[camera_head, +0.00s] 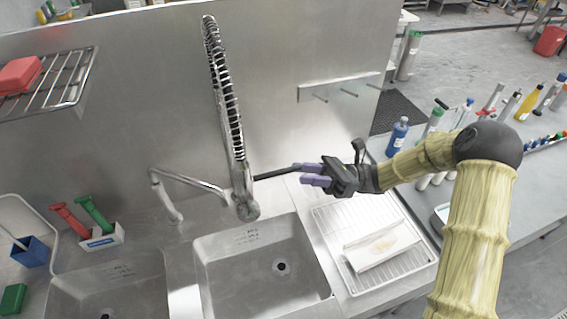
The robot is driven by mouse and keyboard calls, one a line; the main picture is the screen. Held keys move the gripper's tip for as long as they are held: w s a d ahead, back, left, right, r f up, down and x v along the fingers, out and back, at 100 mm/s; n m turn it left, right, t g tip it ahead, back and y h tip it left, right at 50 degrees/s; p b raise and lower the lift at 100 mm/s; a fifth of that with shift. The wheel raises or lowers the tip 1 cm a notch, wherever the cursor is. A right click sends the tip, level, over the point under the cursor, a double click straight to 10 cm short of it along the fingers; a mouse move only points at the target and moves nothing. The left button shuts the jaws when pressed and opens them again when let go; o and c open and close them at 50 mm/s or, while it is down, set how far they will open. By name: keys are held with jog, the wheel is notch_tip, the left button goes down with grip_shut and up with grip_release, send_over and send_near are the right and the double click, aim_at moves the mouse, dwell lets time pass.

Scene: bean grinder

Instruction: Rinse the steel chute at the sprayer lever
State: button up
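The sprayer (241,190) hangs at the end of a coiled spring hose over the right sink basin (305,262). Its thin black lever (272,174) sticks out to the right. My gripper (302,174), with purple fingers, is at the lever's outer end. The fingers overlap the lever tip in this view; I cannot tell whether they are closed on it. A pale, open, trough-like piece, apparently the steel chute (366,260), lies on the wire drying rack right of the basin, with a brownish patch inside. No water is visible.
A swivel faucet (180,182) stands left of the sprayer. A caddy (103,238) with red and green brushes sits at left. A wire shelf (68,85) holds a red block. Bottles (397,138) crowd the right counter. Wall pegs (348,92) are bare.

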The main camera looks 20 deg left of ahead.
aim_at(283, 172)
jog(key=p+x, duration=0.2)
jog(key=x, duration=0.4)
grip_shut()
